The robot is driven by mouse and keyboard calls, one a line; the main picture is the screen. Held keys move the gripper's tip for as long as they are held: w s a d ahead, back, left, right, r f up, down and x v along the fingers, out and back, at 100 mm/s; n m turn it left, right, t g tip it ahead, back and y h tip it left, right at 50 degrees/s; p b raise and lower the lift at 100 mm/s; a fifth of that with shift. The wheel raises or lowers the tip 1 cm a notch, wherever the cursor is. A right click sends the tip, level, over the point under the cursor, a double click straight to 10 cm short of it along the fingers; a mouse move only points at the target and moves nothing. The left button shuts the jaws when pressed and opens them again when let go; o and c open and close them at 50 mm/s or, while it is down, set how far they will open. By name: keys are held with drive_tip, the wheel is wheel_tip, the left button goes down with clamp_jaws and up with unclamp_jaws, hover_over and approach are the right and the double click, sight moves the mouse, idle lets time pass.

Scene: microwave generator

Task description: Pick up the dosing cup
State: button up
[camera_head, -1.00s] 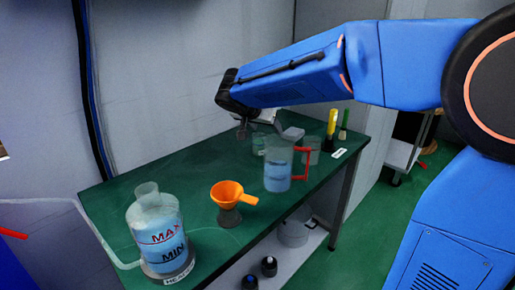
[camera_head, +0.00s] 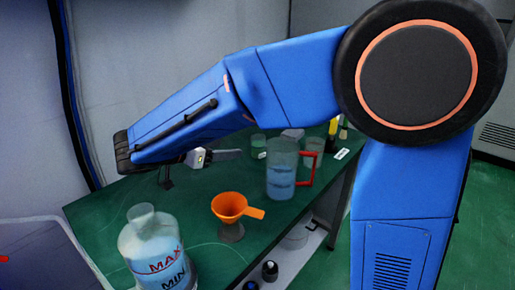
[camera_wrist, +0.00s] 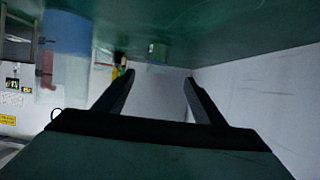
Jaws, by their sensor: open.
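My gripper (camera_wrist: 159,76) is open and empty, with two dark fingers apart in the wrist view. In the head view its dark tip (camera_head: 166,181) shows above the left back part of the green table. Two small clear cups stand at the back of the table: a greenish one (camera_head: 258,146) and one behind the jug handle (camera_head: 314,146). I cannot tell which is the dosing cup. A small pale greenish vessel (camera_wrist: 157,50) appears beyond the fingers in the wrist view, apart from them.
A jug with a red handle (camera_head: 282,172) holds bluish liquid. An orange funnel (camera_head: 229,205) sits on a grey stand. A MAX/MIN bottle (camera_head: 152,246) stands at front left. A yellow bottle (camera_head: 332,129) is at the back right. The green table (camera_head: 110,208) is clear at left.

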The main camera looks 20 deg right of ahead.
sight(252, 147)
drive_tip(key=x, duration=1.1)
drive_tip(key=shift+w+d+f, duration=0.15)
drive_tip(key=shift+d, duration=0.15)
drive_tip(key=shift+s+x, duration=0.1)
drive_tip(key=shift+x, duration=1.2)
drive_tip(key=shift+s+x, duration=0.15)
drive_tip(key=shift+x, duration=1.2)
drive_tip(key=shift+f, duration=0.1)
drive_tip(key=c, duration=1.2)
